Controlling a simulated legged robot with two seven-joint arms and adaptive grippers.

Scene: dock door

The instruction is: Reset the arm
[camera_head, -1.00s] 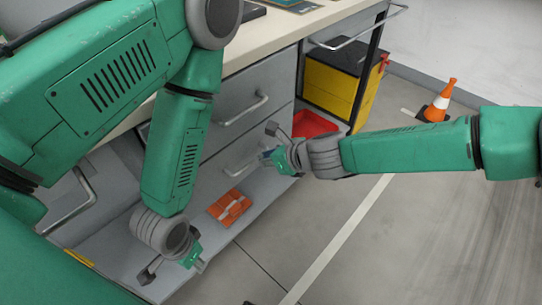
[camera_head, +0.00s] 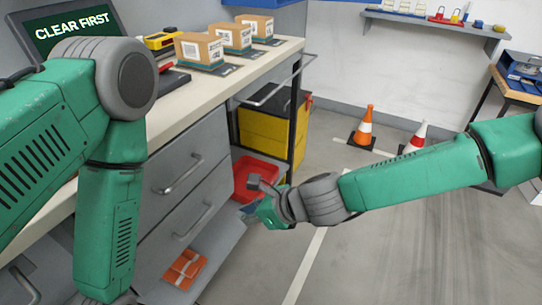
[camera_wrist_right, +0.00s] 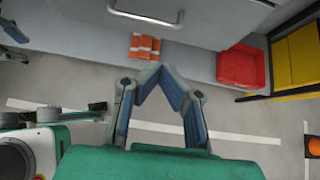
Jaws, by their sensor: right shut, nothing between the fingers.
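My right arm reaches in from the right in the head view. Its green and grey gripper (camera_head: 255,212) hangs in the air in front of the drawer cabinet. In the right wrist view the fingers (camera_wrist_right: 160,76) meet at their tips, shut with nothing between them. My left arm (camera_head: 108,230) hangs down at the left, and its gripper is cut off below the head view.
The bench (camera_head: 185,100) holds several boxes (camera_head: 200,50) and a screen reading CLEAR FIRST (camera_head: 72,25). A red bin (camera_head: 255,177), a yellow container (camera_head: 265,130) and an orange packet (camera_head: 184,268) sit low. Cones (camera_head: 364,127) stand behind my right arm.

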